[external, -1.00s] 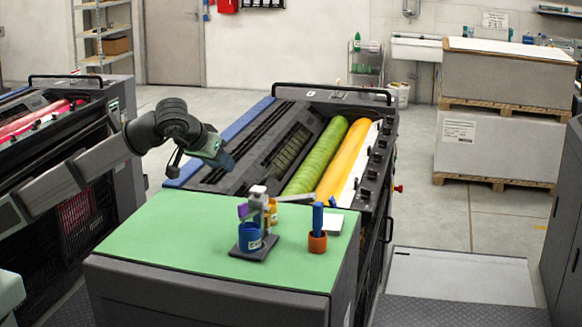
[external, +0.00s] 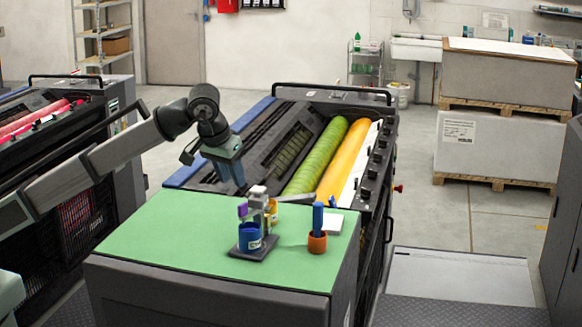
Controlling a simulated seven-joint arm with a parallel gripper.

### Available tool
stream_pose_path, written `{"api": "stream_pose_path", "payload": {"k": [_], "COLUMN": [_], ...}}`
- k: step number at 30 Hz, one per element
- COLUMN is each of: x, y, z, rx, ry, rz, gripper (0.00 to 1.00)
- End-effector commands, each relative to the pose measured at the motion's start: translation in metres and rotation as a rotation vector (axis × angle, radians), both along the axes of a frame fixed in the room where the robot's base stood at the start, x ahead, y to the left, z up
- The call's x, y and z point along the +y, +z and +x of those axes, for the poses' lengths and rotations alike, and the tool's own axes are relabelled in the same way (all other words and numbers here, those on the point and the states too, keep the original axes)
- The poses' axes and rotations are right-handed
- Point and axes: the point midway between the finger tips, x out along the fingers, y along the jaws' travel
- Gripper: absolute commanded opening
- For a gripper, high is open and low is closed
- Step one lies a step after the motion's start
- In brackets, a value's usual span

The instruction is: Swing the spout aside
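The dispenser stand (external: 262,243) sits on the green top, with a grey-white head (external: 258,191) on its post. A pale spout-like arm (external: 296,198) reaches from the head to the right. A blue ink cup (external: 250,238) stands on the base at the front left, with a purple piece (external: 242,210) above it. A yellow part (external: 272,207) shows behind the post. My gripper (external: 237,184) points down, above and left of the stand, apart from it. Its fingers are too small to tell whether they are open.
An orange cup (external: 317,242) with a blue-handled tool (external: 318,217) stands right of the stand, by a white pad (external: 333,224). The green top (external: 160,238) is clear on the left. The press with green (external: 318,158) and yellow rollers (external: 345,158) lies behind.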

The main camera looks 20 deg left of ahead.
Motion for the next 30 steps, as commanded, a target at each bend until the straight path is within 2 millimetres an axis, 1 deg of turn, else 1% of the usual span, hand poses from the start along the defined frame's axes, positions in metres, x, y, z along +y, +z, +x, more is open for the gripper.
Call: {"api": "stream_pose_path", "payload": {"k": [1, 6, 12, 19, 29, 30], "x": [0.0, -0.004, -0.008, -0.01, -0.011, -0.011], "y": [-0.01, -0.037, -0.063, -0.077, -0.079, -0.079], "z": [0.003, 0.014, 0.024, 0.03, 0.031, 0.031], "rx": [0.0, 0.001, 0.0, -0.001, -0.001, -0.001], "ry": [0.001, 0.0, 0.0, 0.0, 0.0, 0.0], "rz": [0.002, 0.001, 0.001, 0.0, 0.0, 0.0], "gripper": [0.37, 0.37, 0.37, 0.37, 0.37, 0.35]}}
